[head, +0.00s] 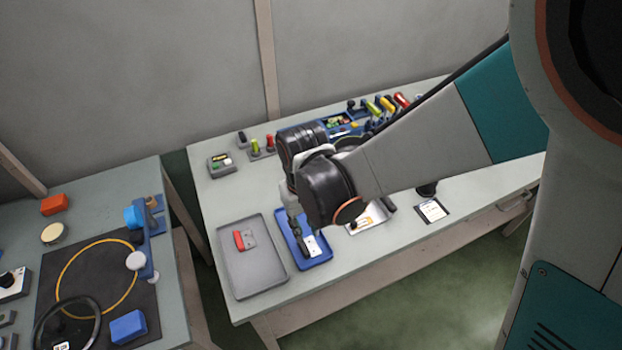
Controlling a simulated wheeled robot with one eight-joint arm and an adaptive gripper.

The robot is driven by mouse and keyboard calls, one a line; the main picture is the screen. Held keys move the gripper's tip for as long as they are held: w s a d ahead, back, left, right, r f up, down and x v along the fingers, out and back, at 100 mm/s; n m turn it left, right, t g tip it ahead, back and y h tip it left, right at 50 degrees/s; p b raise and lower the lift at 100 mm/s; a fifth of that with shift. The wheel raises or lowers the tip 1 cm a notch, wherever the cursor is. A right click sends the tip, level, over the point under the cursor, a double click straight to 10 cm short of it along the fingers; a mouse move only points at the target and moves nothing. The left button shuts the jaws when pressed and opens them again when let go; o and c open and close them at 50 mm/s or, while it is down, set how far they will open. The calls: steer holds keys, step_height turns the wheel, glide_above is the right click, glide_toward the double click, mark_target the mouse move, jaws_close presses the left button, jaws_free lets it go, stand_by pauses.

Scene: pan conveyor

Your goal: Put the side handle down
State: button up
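My gripper (298,232) points down over the blue tray (279,224) on the far table, in front of my wrist. A small dark piece, perhaps the side handle, shows at its fingertips beside a white label (313,246) in that tray. The fingers and this piece are too small and dark to tell apart. I cannot tell whether the fingers are closed on it, or whether it touches the tray floor.
A grey tray (262,280) with a red piece (239,241) lies just left of the blue tray. Coloured-handled tools (388,104) and a blue bin (338,124) stand behind my arm. The left table (100,207) holds a black mat (98,258) and several parts.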

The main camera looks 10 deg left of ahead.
steer(key=shift+r+p, duration=0.3)
steer(key=shift+r, duration=0.5)
steer(key=shift+s, duration=0.1)
stand_by(1.0)
jaws_close()
